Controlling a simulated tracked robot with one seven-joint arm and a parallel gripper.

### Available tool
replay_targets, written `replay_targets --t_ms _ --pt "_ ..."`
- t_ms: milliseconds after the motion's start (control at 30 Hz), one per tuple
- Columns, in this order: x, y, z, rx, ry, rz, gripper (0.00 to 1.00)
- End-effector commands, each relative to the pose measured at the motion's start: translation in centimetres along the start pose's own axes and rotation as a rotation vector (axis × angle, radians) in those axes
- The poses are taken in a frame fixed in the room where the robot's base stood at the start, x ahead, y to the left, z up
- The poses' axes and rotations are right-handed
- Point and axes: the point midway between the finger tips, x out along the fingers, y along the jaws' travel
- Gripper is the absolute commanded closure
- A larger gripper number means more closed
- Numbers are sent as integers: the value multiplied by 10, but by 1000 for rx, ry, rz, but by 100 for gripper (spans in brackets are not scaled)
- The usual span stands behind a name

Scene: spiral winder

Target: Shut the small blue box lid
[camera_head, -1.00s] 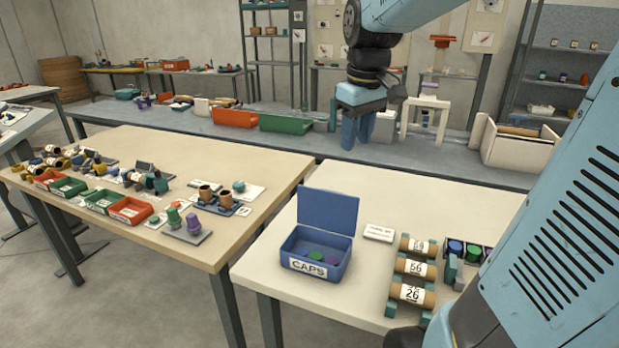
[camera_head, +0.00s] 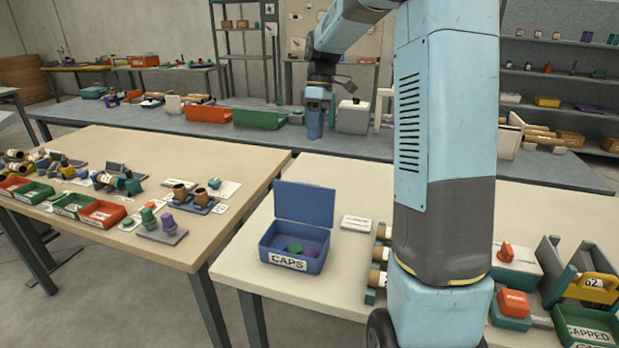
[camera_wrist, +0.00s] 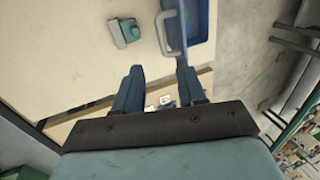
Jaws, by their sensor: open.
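The small blue box (camera_head: 296,262), labelled CAPS, stands on the cream table near its front left corner. Its blue lid (camera_head: 304,204) stands raised at the back edge, nearly upright. Green and purple caps lie inside the box. My gripper (camera_head: 314,132) is far behind the box, over the grey back bench, pointing down. In the wrist view my gripper (camera_wrist: 160,68) shows two separated blue fingers with nothing between them. A blue edge with a pale handle shows at the top there; I cannot tell what it belongs to.
A white card (camera_head: 357,222) lies right of the box. Cardboard tubes beyond it are partly hidden by my arm. Red and yellow-handled items and a green bin (camera_head: 588,325) stand at the right. A green bin (camera_head: 260,118) and an orange bin (camera_head: 208,113) sit on the back bench.

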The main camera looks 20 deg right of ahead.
Motion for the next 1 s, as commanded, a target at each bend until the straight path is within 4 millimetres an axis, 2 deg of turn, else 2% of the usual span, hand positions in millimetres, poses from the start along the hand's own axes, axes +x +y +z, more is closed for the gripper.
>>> replay_targets --t_ms 700,1000 --pt "114 -1 0 0 -2 -2 60" --pt "132 -1 0 0 -1 1 60"
